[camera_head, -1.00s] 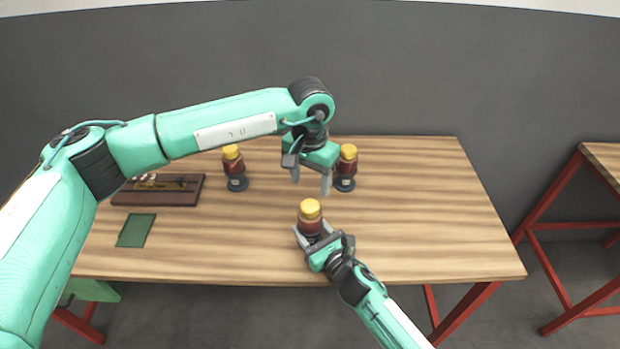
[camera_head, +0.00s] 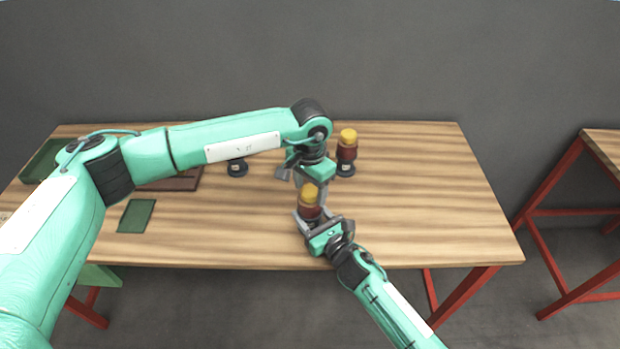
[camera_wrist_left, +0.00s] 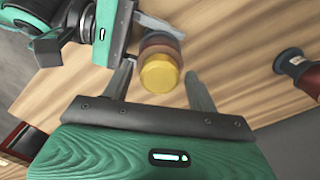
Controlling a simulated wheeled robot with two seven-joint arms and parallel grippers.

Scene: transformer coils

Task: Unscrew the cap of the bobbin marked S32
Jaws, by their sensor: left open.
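A bobbin (camera_head: 307,211) with dark red windings and a yellow cap (camera_head: 311,193) stands near the middle of the table. My right gripper (camera_head: 318,220) reaches it from the front, its fingers around the bobbin's lower body. My left gripper (camera_head: 311,186) is open just above and behind the cap. In the left wrist view the yellow cap (camera_wrist_left: 160,73) lies between the left fingers, with gaps on both sides. A second bobbin with a yellow cap (camera_head: 347,150) stands behind to the right. No S32 marking is readable on either bobbin.
A dark round base (camera_head: 237,168) shows at the back left, its upper part hidden by my left arm. A brown tray (camera_head: 180,182), a green mat (camera_head: 136,216) and a green tray (camera_head: 44,163) lie left. The table's right side is clear.

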